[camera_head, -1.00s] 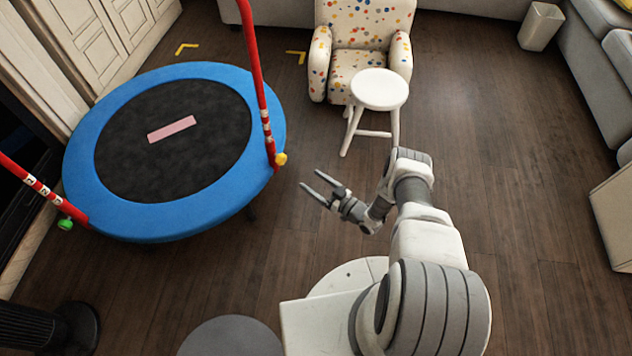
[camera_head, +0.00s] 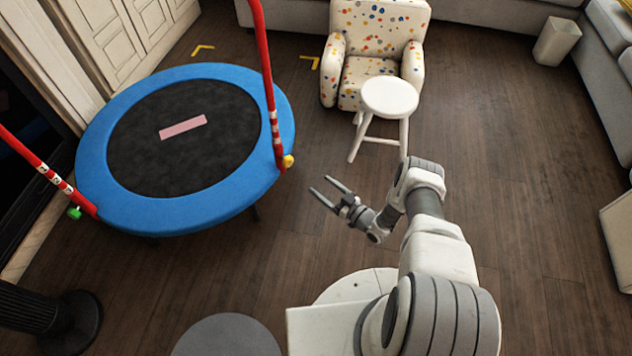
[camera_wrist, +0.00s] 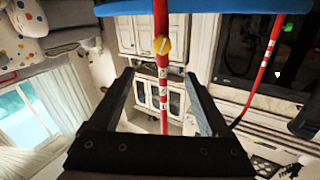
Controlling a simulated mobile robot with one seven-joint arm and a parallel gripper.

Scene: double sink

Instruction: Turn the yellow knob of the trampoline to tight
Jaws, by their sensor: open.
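The trampoline, with a blue rim (camera_head: 115,212) and black mat, stands at the left in the head view. The yellow knob (camera_head: 288,161) sits at the foot of its right red post (camera_head: 272,105). A green knob (camera_head: 74,213) is on the left red post. My gripper (camera_head: 328,188) is open and empty, to the right of and below the yellow knob in the picture, clearly apart from it. In the wrist view the yellow knob (camera_wrist: 161,46) shows beyond and above the open fingers (camera_wrist: 160,88), on the red post. The knob's setting is too small to read.
A white stool (camera_head: 388,98) and a dotted armchair (camera_head: 372,50) stand behind my arm. A dark round stand (camera_head: 75,318) is at the lower left. The wooden floor between my gripper and the trampoline is clear.

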